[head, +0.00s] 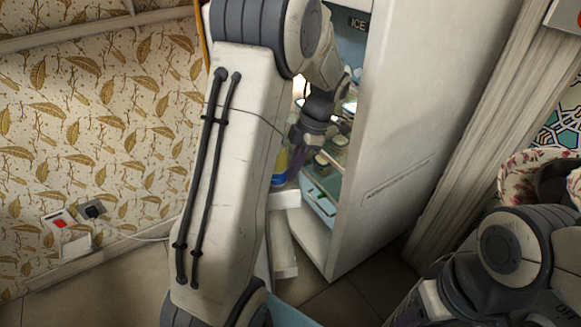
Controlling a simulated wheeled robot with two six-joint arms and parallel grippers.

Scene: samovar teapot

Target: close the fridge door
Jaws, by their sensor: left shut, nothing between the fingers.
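The white fridge (415,110) stands right of centre, and its light-blue inside with lit shelves shows, so it is open. The door is mostly hidden behind my left arm. White ledges (284,245) low beside the opening look like part of the door, but I cannot tell for sure. My left gripper (297,165) is shut and empty, in front of the fridge opening and pointing down. I cannot tell whether it touches the door. My right arm shows at the lower right, and its gripper is not visible.
Jars and packs (332,160) stand on the fridge shelves. A leaf-patterned wall (90,130) with a socket (92,211) and a cable is at left. A white wooden frame (490,130) and a floral item (540,160) are at right. Tiled floor (110,285) is clear at lower left.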

